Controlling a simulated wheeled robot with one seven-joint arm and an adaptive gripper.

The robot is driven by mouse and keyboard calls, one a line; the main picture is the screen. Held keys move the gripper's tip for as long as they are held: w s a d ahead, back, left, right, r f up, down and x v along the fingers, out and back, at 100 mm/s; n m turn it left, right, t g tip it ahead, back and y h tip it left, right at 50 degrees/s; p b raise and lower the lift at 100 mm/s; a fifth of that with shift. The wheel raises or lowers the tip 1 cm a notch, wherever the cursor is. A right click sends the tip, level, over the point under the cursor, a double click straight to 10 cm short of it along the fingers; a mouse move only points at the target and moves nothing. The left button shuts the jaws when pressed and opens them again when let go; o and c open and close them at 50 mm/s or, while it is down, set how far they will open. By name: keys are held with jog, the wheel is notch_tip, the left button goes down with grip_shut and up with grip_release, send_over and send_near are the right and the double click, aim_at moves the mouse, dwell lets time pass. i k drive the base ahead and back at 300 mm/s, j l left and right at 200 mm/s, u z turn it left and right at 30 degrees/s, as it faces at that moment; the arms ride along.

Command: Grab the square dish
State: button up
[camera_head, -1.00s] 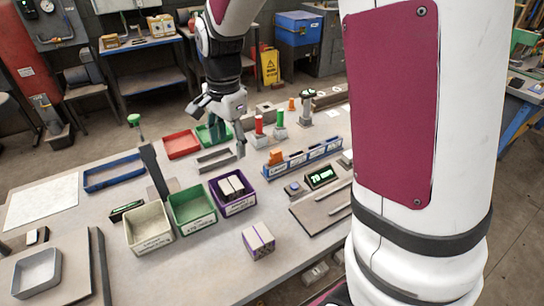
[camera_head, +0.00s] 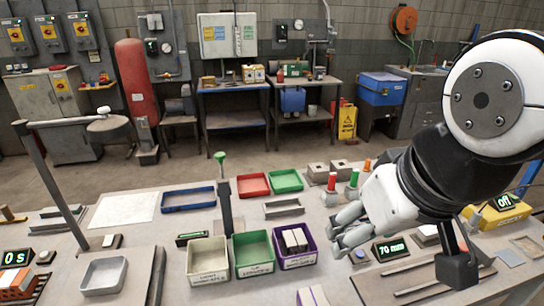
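The square dish (camera_head: 103,275) is a shallow grey dish with rounded corners and looks empty. My gripper (camera_head: 341,236) is at the right, over the table, pointing left and down. Its pale fingers look spread apart, with nothing visible between them. It is far from the dish, with the bins and a post between them in the picture.
A cream bin (camera_head: 208,258), a green bin (camera_head: 253,254) and a purple bin (camera_head: 296,246) holding blocks stand mid-table. A dark upright post (camera_head: 225,208) rises behind them. A tall lamp-like arm (camera_head: 55,180) stands behind the dish. A dark bar (camera_head: 157,277) lies right of it.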

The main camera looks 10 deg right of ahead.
aim_at(105, 275)
jog(key=i+j+u, duration=0.15)
jog(key=u, duration=0.2)
jog(key=i+j+u, duration=0.2)
jog(key=u, duration=0.2)
